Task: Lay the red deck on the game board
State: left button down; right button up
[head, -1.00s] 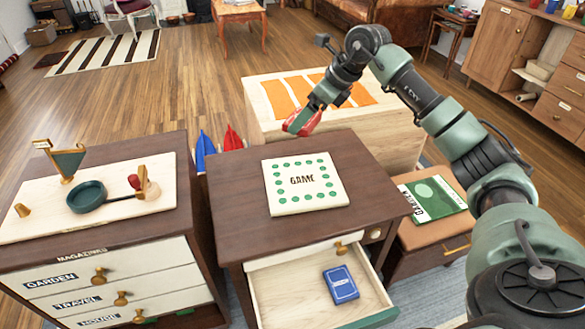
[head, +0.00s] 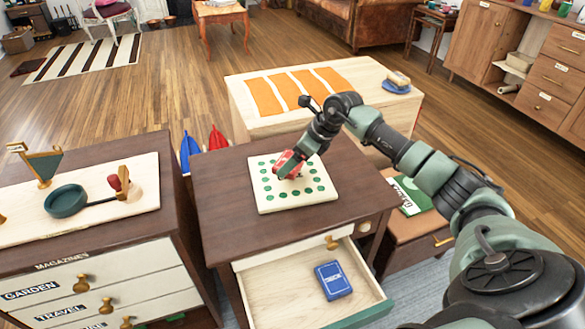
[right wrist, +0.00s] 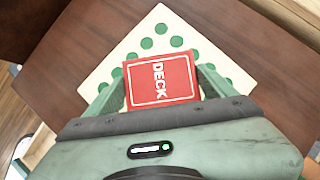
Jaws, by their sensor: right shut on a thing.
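The game board (head: 274,201) is a cream square with green dots, lying on the brown wooden table. My right gripper (head: 290,166) is over the board and shut on the red deck (head: 286,160). In the right wrist view the red deck (right wrist: 161,79) shows its DECK label between the green fingers. The game board (right wrist: 97,79) lies behind and below it. I cannot tell whether the deck touches the board. My left gripper is not in view.
The drawer (head: 273,288) below the board is open, with a blue deck (head: 333,281) inside. A cabinet (head: 65,232) with a toy on top stands at the left. A pale chest (head: 245,93) with orange stripes stands behind the table.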

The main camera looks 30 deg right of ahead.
notch_tip(320, 180, down, 3)
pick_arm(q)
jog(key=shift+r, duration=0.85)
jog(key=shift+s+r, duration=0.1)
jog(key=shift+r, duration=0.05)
pick_arm(e)
jog(key=shift+f, duration=0.2)
jog(key=o, duration=1.3)
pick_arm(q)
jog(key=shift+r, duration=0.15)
pick_arm(e)
jog(key=shift+r, duration=0.15)
pick_arm(q)
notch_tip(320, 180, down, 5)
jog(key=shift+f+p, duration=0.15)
jog(key=shift+p, duration=0.35)
pick_arm(e)
jog(key=v, duration=1.2)
